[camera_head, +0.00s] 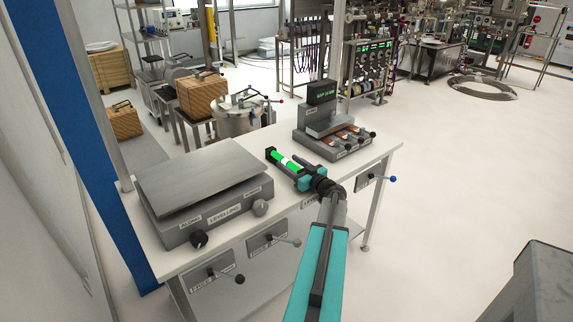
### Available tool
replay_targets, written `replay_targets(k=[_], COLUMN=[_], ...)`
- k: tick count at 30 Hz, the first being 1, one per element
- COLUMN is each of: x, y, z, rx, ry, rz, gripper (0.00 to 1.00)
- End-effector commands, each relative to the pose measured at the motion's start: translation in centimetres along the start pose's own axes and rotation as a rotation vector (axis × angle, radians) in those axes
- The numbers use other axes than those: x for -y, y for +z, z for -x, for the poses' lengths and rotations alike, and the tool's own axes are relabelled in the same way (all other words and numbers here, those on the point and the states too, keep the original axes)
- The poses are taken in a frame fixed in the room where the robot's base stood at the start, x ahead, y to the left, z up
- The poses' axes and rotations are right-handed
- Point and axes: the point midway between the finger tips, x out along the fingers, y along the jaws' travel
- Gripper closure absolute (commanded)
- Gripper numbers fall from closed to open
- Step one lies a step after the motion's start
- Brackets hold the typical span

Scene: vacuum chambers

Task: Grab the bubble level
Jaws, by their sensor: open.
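The bubble level (273,156) is a small bar with bright green sections, a pale middle and a dark end. It appears to lie on the white bench top (287,201), between the levelling plate and the box with a green display. My gripper (295,168) reaches over the bench from the front and is open at the near right end of the level. The gripper body hides that end. I cannot tell whether the fingers touch the level or straddle it.
A levelling unit (205,210) with a grey plate and knobs stands on the left of the bench. A device (334,140) with a display and several small levers stands at the right. Lever handles (392,179) stick out from the bench's front. Open floor lies to the right.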

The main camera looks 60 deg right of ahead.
Motion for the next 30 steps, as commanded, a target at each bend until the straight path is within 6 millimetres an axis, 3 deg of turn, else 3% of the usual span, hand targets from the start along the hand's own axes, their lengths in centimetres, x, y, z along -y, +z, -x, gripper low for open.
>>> replay_targets(k=[14,24,30], x=[-0.06,-0.09,-0.1], y=[0.03,0.02,-0.09], z=[0.08,0.11,0.12], rx=[0.0,0.0,-0.002], ry=[0.001,0.002,0.002], rz=[0.0,0.0,0.0], gripper=[0.47,1.0,1.0])
